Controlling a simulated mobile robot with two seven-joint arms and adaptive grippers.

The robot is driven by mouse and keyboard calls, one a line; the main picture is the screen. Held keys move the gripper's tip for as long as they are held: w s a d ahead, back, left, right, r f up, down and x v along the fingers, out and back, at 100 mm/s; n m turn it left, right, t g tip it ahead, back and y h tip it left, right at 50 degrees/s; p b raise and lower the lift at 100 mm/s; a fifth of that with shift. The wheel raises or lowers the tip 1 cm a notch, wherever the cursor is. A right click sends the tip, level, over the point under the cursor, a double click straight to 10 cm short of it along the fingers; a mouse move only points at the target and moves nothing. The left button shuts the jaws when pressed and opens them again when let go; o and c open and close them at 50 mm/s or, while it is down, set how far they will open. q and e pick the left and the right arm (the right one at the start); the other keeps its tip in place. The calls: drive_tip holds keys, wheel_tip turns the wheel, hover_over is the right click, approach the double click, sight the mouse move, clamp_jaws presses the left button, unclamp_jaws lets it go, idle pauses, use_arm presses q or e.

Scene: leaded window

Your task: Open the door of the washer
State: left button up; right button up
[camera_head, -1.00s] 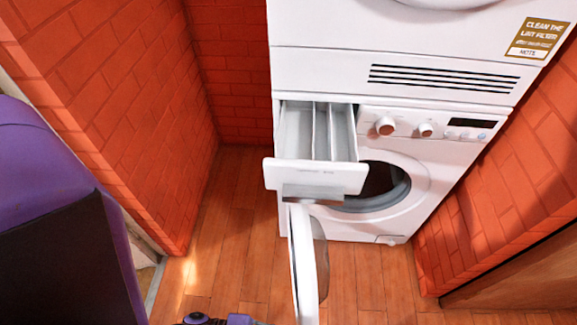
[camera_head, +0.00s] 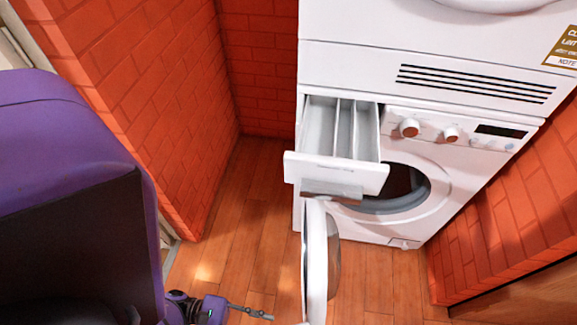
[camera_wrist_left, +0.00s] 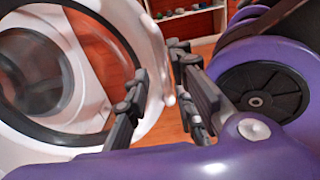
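The white washer (camera_head: 430,225) stands below another white appliance. Its round door (camera_head: 316,265) hangs open, swung out to the front and seen nearly edge-on, and the dark drum opening (camera_head: 400,185) shows behind it. In the left wrist view the door's white ring with a dark inner rim (camera_wrist_left: 135,30) fills the left side. My left gripper (camera_head: 250,312) is low, just left of the door in the head view. In the wrist view its fingers (camera_wrist_left: 162,95) are apart, with one overlapping the door's rim; whether it touches cannot be told. My right gripper is not in view.
The washer's detergent drawer (camera_head: 335,172) is pulled out above the door. Orange brick walls (camera_head: 150,110) close in on both sides. The wooden floor (camera_head: 245,220) left of the door is clear. Shelves with small items (camera_wrist_left: 185,15) show behind in the wrist view.

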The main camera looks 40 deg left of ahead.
use_arm(q)
drive_tip(key=shift+v, duration=1.8)
drive_tip(key=shift+c, duration=0.2)
